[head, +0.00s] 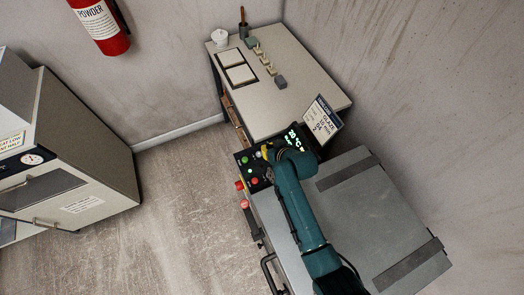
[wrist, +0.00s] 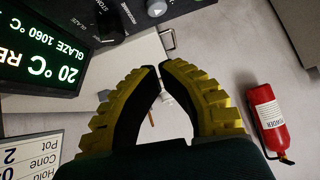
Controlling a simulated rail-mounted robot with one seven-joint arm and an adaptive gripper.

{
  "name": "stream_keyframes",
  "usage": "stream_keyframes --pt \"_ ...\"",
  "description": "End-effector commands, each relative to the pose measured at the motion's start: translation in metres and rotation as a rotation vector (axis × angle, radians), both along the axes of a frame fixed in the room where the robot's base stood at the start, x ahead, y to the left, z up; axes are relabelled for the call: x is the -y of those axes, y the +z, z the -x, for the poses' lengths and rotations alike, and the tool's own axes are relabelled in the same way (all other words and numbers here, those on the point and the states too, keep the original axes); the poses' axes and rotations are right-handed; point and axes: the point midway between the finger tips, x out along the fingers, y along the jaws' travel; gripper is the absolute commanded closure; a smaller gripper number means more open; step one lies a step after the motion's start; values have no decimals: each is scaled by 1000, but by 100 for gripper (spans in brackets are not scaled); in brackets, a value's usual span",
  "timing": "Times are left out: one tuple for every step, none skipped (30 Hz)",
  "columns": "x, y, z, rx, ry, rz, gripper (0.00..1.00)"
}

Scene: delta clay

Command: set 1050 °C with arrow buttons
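The kiln's display (head: 292,137) is lit, partly behind my arm in the head view. In the wrist view the display (wrist: 42,50) shows 20 °C large and GLAZE 1060 °C in a smaller line.
A card (head: 322,120) stands beside the display. The grey kiln lid (head: 355,215) lies under my arm. A table (head: 300,85) with tiles and small pieces stands behind. A red extinguisher (head: 101,25) hangs on the wall. A cabinet (head: 75,150) stands left; floor between is clear.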

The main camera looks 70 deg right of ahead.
Motion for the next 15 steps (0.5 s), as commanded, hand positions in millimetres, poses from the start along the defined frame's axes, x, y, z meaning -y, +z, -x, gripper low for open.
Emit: stream_keyframes --pt "6 -11 -8 -1 2 -1 100" --pt "9 -15 -12 0 1 0 100" --pt "13 -22 -16 -1 2 -1 100" --pt "16 -26 -20 0 0 0 100" --pt "19 -31 -24 -1 0 -1 100" --pt "23 -37 -29 1 0 1 100" --pt "25 -41 -32 0 0 0 100" --pt "25 -48 -33 -2 0 -2 100" --pt "23 -55 -33 -2 0 -3 100" --pt "23 -59 -33 -2 0 -3 100" --pt "22 -64 -33 -2 0 -3 100" --pt "22 -68 -34 0 -1 -1 100" --pt "22 -71 -35 0 -1 -1 100" --pt "22 -73 -35 -1 0 -1 100" --pt "22 -75 -35 -1 0 -1 100"
